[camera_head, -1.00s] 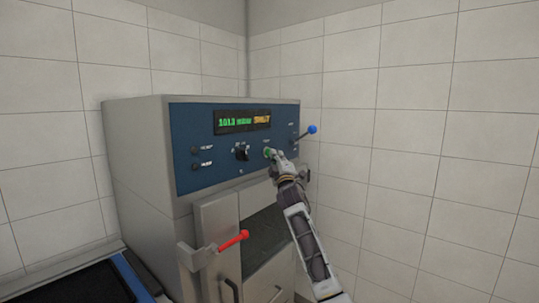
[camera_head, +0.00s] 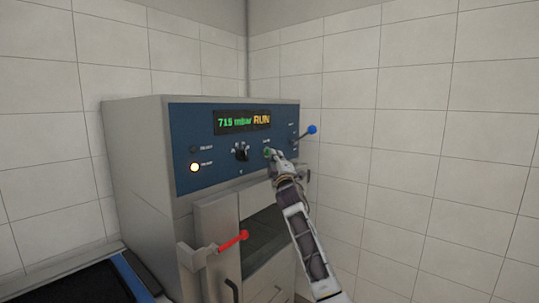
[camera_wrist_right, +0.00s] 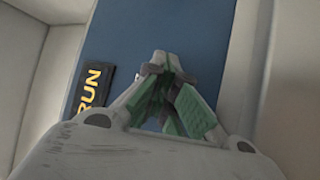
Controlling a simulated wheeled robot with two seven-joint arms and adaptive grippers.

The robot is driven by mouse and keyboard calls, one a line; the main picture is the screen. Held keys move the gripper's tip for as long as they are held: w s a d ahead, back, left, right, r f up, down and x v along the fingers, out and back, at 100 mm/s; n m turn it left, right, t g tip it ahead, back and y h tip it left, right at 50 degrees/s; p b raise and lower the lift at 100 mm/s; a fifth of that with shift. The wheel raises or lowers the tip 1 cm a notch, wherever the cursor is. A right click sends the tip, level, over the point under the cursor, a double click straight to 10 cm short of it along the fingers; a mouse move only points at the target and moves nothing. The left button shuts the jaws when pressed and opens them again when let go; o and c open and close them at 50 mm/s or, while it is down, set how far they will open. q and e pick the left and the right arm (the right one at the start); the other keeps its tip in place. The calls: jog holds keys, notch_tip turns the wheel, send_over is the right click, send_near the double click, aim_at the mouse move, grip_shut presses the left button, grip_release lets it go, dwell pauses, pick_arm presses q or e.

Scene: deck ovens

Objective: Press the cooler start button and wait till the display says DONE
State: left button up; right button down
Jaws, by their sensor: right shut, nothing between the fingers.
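The cooler (camera_head: 140,150) is a grey metal cabinet with a blue control panel (camera_head: 205,180). Its display (camera_head: 242,121) reads about 715 mbar in green and RUN in yellow. The display's RUN also shows in the right wrist view (camera_wrist_right: 90,92). The green start button (camera_head: 267,152) is at the tip of my right gripper (camera_head: 275,156). In the right wrist view my right gripper (camera_wrist_right: 165,65) is shut and empty, its tips against or very near the blue panel. The tips hide the button there, so I cannot tell if they touch it. My left gripper is not in view.
A lit lamp (camera_head: 194,167) and a black knob (camera_head: 241,153) are on the panel. A blue-knobbed lever (camera_head: 311,129) sticks out at right, and a red-tipped handle (camera_head: 232,241) at the front. Tiled walls stand behind and to the right.

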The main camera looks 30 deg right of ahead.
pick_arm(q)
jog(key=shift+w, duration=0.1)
pick_arm(e)
jog(key=shift+s, duration=0.1)
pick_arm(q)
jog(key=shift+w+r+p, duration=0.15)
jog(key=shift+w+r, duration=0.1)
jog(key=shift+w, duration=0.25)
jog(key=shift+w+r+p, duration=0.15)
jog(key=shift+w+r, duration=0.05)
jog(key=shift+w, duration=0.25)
pick_arm(e)
jog(key=shift+s+d, duration=0.25)
jog(key=shift+s, duration=0.4)
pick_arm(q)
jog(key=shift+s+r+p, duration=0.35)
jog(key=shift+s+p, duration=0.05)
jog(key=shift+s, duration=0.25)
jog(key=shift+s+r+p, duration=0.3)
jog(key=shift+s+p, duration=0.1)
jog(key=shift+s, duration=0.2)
pick_arm(e)
jog(key=s, duration=0.1)
jog(key=s+d, duration=0.1)
jog(key=s, duration=0.1)
jog(key=s+d, duration=0.1)
jog(key=shift+s, duration=0.35)
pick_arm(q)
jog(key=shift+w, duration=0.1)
